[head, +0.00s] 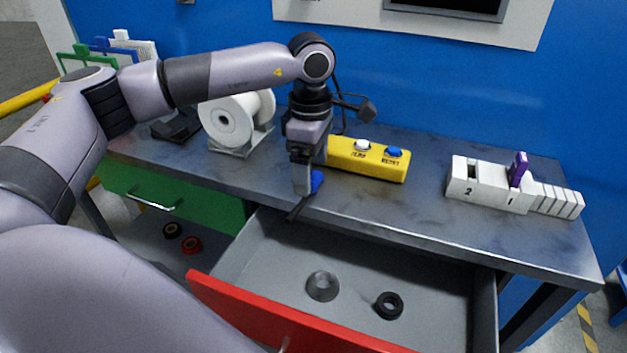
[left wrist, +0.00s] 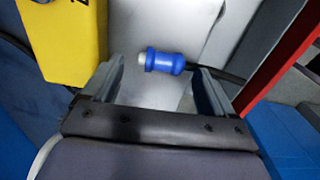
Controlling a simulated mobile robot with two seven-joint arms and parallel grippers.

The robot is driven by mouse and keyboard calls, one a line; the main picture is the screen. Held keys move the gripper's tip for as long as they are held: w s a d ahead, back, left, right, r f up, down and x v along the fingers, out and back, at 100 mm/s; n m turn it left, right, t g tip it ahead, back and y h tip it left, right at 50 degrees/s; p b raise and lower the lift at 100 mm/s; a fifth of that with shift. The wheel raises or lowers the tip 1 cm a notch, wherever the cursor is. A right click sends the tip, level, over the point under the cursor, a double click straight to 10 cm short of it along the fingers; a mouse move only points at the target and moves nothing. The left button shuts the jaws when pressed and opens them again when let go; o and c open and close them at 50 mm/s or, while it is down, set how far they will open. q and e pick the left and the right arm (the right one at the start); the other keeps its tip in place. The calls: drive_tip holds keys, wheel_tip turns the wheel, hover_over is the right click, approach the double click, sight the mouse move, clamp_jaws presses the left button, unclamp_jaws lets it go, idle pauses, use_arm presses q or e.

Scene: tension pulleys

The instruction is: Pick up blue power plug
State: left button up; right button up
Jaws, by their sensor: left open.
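The blue power plug (head: 316,181) lies on the grey workbench (head: 420,205) near its front edge, in front of the yellow box. In the head view it is partly hidden behind my left gripper (head: 302,188), which points down at it. In the left wrist view the blue plug (left wrist: 165,61) lies crosswise, with a pale end to the left and a dark cable leaving to the right. My left gripper (left wrist: 155,85) is open, its fingers on either side of the plug's length. I cannot tell whether they touch it. My right gripper is not in view.
The yellow button box (head: 368,160) stands just behind the plug. A white spool (head: 232,120) is to the left, and a white numbered block (head: 487,187) with a purple piece is to the right. Below the bench edge, an open red-fronted drawer (head: 290,315) holds a grey cone and black ring.

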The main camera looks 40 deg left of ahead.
use_arm(q)
drive_tip(key=shift+f, duration=0.45)
drive_tip(key=c, duration=1.1)
drive_tip(key=shift+c, duration=0.2)
drive_tip(key=shift+r, duration=0.15)
